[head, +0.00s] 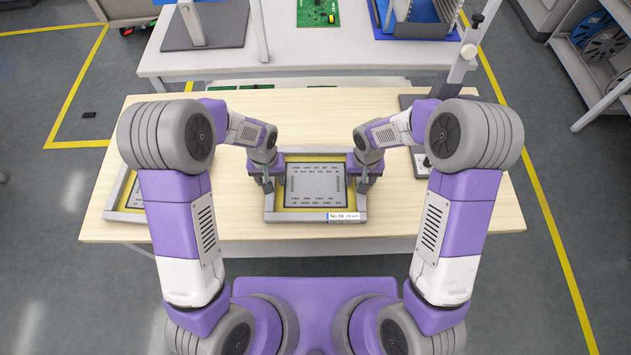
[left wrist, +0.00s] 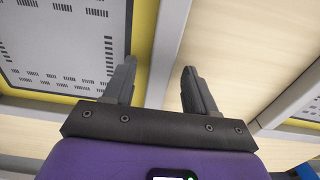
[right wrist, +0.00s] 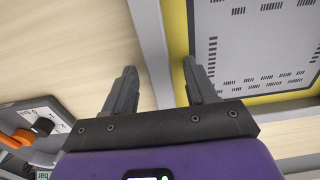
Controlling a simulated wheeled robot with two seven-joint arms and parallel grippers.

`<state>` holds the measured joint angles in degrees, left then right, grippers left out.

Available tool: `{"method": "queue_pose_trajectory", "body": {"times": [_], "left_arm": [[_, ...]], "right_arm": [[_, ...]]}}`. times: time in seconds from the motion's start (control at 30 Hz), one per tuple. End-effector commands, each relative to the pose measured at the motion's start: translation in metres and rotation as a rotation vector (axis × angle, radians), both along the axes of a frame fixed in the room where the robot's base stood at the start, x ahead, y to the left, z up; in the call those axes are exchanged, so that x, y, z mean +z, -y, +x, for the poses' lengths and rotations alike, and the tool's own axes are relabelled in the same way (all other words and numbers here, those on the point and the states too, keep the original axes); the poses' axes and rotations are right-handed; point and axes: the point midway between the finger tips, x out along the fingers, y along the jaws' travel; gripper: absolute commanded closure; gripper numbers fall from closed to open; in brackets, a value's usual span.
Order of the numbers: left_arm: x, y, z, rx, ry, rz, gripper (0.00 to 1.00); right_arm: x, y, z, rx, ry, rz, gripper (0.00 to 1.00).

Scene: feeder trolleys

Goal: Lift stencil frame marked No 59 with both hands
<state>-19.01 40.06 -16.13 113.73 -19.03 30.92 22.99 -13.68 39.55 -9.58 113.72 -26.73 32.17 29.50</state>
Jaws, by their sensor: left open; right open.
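The stencil frame (head: 315,216) lies flat on the wooden tabletop in front of me. It has a grey border, a yellow inner band and a grey slotted sheet. Its front-right label starts with "No 5"; the last digit is hard to read. My left gripper (head: 267,182) is open at the frame's left side. In the left wrist view the side bar (left wrist: 169,45) runs between its fingers (left wrist: 158,66). My right gripper (head: 364,182) is open at the right side. In the right wrist view the opposite bar (right wrist: 148,40) runs between its fingers (right wrist: 159,66).
Another similar frame (head: 112,214) lies at the tabletop's left end, partly behind my left arm. A grey stand (head: 420,160) with a post is at the right. Behind is a white table (head: 285,55) with a green board (head: 318,13). Bare wood (head: 230,215) lies left of the middle frame.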

Motion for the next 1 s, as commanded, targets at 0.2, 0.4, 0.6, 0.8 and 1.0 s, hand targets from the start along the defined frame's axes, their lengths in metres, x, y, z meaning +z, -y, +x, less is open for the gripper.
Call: {"method": "queue_pose_trajectory", "body": {"times": [0.2,0.4,0.6,0.8,1.0], "left_arm": [[0.0,0.0,0.0,0.0,0.0,0.0,0.74],[0.0,0.0,0.0,0.0,0.0,0.0,1.0],[0.001,0.0,0.0,0.0,0.0,0.0,1.0],[0.002,0.0,0.0,0.0,0.001,0.0,1.0],[0.01,0.0,0.0,0.0,0.001,0.0,1.0]], "right_arm": [[0.0,0.0,0.0,0.0,0.0,0.0,0.74],[0.0,0.0,0.0,0.0,0.0,0.0,1.0],[0.001,0.0,0.0,0.0,0.0,0.0,1.0],[0.002,0.0,0.0,0.0,0.001,0.0,1.0],[0.01,0.0,0.0,0.0,0.001,0.0,1.0]]}}
